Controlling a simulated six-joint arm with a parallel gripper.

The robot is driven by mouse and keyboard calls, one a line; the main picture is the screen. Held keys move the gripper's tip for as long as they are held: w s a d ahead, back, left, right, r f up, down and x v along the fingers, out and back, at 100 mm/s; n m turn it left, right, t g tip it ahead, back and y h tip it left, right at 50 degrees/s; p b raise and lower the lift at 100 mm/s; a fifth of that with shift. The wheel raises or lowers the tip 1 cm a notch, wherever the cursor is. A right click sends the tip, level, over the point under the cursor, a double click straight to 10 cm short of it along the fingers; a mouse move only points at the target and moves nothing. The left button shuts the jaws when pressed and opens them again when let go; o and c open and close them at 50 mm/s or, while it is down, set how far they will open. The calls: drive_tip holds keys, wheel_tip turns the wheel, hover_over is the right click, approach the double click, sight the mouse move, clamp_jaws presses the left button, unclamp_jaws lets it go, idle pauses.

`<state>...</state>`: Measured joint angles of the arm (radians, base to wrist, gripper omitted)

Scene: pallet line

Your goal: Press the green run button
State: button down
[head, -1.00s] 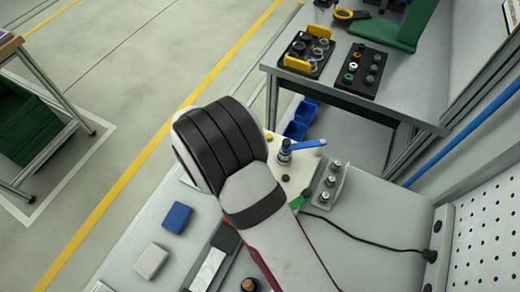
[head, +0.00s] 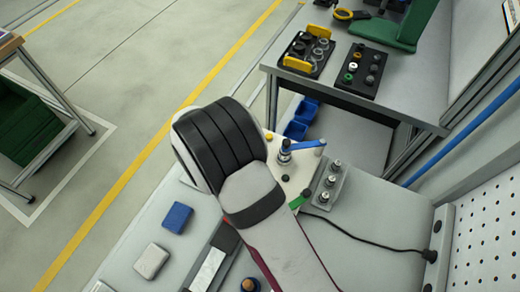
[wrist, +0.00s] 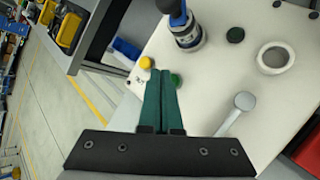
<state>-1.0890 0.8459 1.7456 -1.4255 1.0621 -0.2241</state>
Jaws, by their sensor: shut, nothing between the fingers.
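The green button (wrist: 176,80) sits on a white panel (wrist: 215,75) in the wrist view. My gripper (wrist: 165,75) is shut and empty, its teal fingertips right at the green button and covering part of it. I cannot tell whether they touch it. A yellow button (wrist: 146,62) is just left of the fingertips, and a dark button (wrist: 235,34) is up and to the right. In the head view my arm hides the gripper and the green button; the panel (head: 298,172), yellow button (head: 269,136) and dark button (head: 285,178) show beside it.
A metal fitting with a blue handle (head: 307,145) stands on the panel, near my fingers. A silver-knobbed lever (wrist: 244,101) and a white ring (wrist: 275,57) are to the right. A blue block (head: 177,217) and a pale block (head: 151,261) lie on the bench.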

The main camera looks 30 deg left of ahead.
drive_tip(key=shift+f, duration=0.35)
drive_tip(key=shift+f, duration=0.5)
idle(0.7)
drive_tip(key=shift+r, duration=0.9)
drive_tip(key=shift+r, duration=0.1)
drive_tip(key=shift+r, duration=2.45)
drive_tip(key=shift+d, duration=0.1)
